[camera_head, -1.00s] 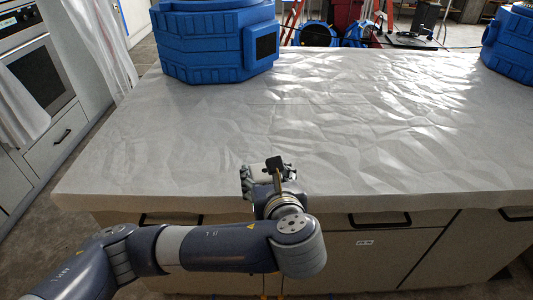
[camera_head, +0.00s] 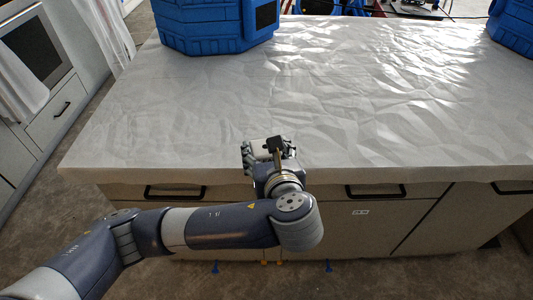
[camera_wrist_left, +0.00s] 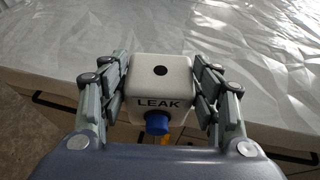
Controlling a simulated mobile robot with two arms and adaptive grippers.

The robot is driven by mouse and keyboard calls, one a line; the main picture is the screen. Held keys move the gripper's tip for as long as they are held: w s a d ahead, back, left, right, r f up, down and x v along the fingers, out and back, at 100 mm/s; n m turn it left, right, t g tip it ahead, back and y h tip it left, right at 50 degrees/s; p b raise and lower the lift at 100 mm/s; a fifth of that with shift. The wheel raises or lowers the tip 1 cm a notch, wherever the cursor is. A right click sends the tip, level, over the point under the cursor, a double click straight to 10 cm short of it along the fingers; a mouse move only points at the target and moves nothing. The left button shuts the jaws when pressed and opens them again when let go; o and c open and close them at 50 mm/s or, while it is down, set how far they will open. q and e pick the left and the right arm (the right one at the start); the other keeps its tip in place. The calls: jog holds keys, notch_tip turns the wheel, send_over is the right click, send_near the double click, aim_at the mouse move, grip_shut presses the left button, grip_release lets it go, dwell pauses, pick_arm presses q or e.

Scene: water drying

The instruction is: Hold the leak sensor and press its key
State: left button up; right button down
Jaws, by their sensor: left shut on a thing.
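The leak sensor (camera_wrist_left: 160,85) is a small white box with the word LEAK, a dark round spot on its top and a blue key (camera_wrist_left: 158,122) on the side toward the wrist camera. My left gripper (camera_wrist_left: 160,88) is shut on the sensor, with a finger on each side of it. In the head view my left gripper (camera_head: 266,150) is at the table's front edge, and the white sensor is mostly hidden by the wrist. The blue key is clear of both fingers. My right gripper is in neither view.
A counter (camera_head: 320,90) under a crumpled white cover is mostly bare. A blue ribbed unit (camera_head: 214,25) stands at its back left and another (camera_head: 510,25) at the back right. Drawers with dark handles (camera_head: 376,191) are below the front edge. An oven (camera_head: 35,50) is at left.

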pick_arm(q)
jog(key=shift+w+d+r+b+x, duration=0.1)
jog(key=shift+w+d+r+x, duration=0.25)
jog(key=shift+x, duration=2.15)
jog(key=shift+w+d+r+b+x, duration=0.15)
jog(key=shift+d+x, duration=0.4)
jog(key=shift+x, duration=1.9)
jog(key=shift+w+d+r+b+x, duration=0.1)
jog(key=shift+d+r+x, duration=0.3)
jog(key=shift+x, duration=2.1)
jog(key=shift+f, duration=0.5)
